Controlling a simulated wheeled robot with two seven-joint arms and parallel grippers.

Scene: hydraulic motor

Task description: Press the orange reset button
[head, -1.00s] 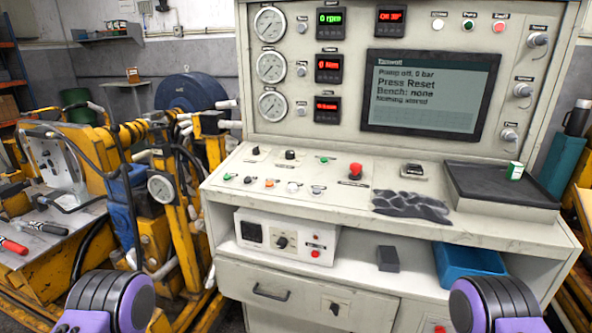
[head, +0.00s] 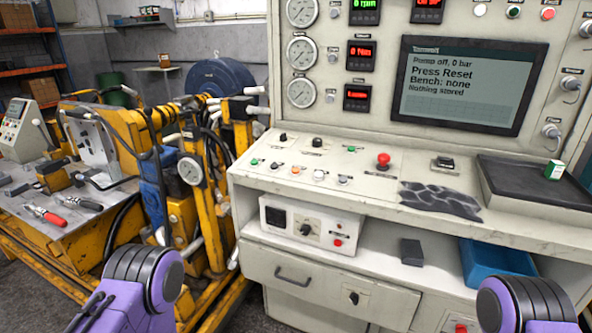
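The small orange button (head: 295,170) sits in a row of small controls on the sloped ledge of the console (head: 245,177). A green button (head: 254,162) and a black one (head: 275,165) are to its left, and white ones (head: 319,174) to its right. The console screen (head: 465,85) reads "Pump off, 0 bar", "Press Reset", "Bench: none" and "Nothing stored". Only purple and black links of my two arms show at the bottom edge, left and right, low in front of the console. Neither gripper is in view.
A red mushroom button (head: 383,161) stands on the same ledge, farther right. A yellow machine frame (head: 185,215) stands close to the console's left. The air above the button row is clear.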

